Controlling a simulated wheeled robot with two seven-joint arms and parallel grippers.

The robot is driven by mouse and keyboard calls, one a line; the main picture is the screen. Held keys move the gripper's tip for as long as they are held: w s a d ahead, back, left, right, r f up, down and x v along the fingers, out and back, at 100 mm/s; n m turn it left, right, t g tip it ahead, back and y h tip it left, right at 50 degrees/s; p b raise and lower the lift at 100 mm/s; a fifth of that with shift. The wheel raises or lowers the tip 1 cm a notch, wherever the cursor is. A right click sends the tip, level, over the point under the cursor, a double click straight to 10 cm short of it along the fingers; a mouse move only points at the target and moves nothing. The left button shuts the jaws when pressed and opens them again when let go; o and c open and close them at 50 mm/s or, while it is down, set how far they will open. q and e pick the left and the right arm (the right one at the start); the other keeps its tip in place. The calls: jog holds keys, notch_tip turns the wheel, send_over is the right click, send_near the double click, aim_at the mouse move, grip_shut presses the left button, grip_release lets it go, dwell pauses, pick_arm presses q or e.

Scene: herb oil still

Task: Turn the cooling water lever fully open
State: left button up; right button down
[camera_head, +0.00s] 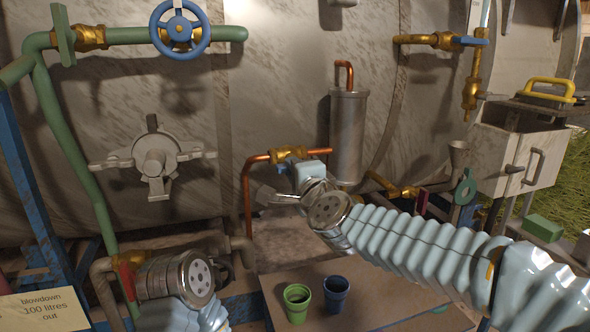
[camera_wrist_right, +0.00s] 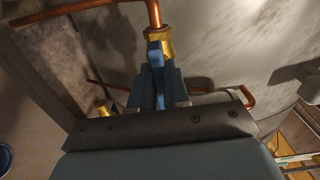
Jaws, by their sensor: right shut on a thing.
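The cooling water valve (camera_head: 279,155) is a brass body on a copper pipe, left of the steel cylinder in the head view. In the right wrist view the brass fitting (camera_wrist_right: 164,42) is straight ahead, with the blue lever (camera_wrist_right: 156,57) below it. My right gripper (camera_wrist_right: 159,84) is shut on the blue lever, which runs between its fingers. In the head view my right gripper (camera_head: 298,164) is right at the valve and hides most of the lever. My left arm's wrist is at the lower left; its fingers are hidden behind it.
The steel cylinder (camera_head: 348,138) stands close to the right of the valve. Green (camera_head: 297,301) and blue (camera_head: 336,294) cups stand on the bench (camera_head: 400,290) below my right arm. A blue handwheel (camera_head: 181,29) is at the upper left. A grey box (camera_head: 513,160) stands on the right.

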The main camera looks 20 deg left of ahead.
jog(key=shift+w+d+r, duration=0.15)
jog(key=shift+r, duration=0.05)
jog(key=c, duration=1.4)
grip_release()
jog(key=shift+o, duration=1.4)
jog(key=shift+f, duration=0.2)
jog(key=v, duration=1.3)
jog(key=shift+s+b, duration=0.3)
jog(key=shift+b, duration=0.1)
jog(key=shift+d, duration=0.1)
